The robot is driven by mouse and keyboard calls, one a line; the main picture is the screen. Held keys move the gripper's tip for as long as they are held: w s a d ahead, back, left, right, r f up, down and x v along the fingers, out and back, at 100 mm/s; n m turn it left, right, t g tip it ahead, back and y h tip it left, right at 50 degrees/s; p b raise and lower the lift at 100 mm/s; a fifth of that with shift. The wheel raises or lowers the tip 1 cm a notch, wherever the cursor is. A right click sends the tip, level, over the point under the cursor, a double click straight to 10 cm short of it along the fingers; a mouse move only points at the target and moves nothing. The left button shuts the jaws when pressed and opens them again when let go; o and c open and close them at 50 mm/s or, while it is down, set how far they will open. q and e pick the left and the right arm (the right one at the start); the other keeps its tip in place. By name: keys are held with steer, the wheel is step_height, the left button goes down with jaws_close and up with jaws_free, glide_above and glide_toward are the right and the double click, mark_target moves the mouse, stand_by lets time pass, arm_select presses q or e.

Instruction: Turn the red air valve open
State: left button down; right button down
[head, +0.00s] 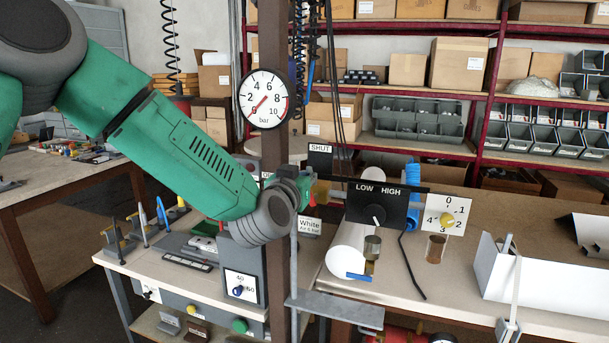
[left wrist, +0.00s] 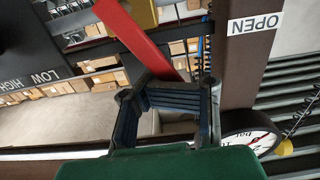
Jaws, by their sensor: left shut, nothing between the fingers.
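The red valve lever (left wrist: 137,38) is a flat red bar, slanting down from the top of the left wrist view to the gripper fingers. A small red part shows at my gripper in the head view (head: 321,188), mostly hidden. My left gripper (left wrist: 172,82) is shut and empty, its dark fingers right at the lever's lower end. I cannot tell whether they touch it. In the head view the left gripper (head: 308,188) is at the brown post, just below the SHUT label (head: 320,149). An OPEN label (left wrist: 255,23) appears upside down in the wrist view. My right gripper is not seen.
A round pressure gauge (head: 266,98) is on the brown post (head: 273,150) above my gripper. A black LOW/HIGH panel (head: 375,206) and a white dial plate (head: 443,216) stand close to the right. A white roll (head: 348,240) lies on the bench.

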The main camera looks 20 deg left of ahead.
arm_select(q)
steer(key=shift+s+d+r, duration=0.15)
steer(key=shift+d+r, duration=0.05)
steer(key=shift+d, duration=1.5)
steer(key=c, duration=2)
jaws_free()
steer(key=shift+a, duration=0.3)
steer(key=shift+c, duration=0.2)
steer(key=o, duration=0.5)
steer(key=shift+a+f, duration=0.1)
steer(key=shift+a, duration=1)
steer(key=shift+s+a, duration=0.2)
steer(key=s+b, duration=0.1)
steer(key=s, duration=1.4)
steer(key=shift+s+d, duration=0.3)
steer(key=shift+s, duration=0.1)
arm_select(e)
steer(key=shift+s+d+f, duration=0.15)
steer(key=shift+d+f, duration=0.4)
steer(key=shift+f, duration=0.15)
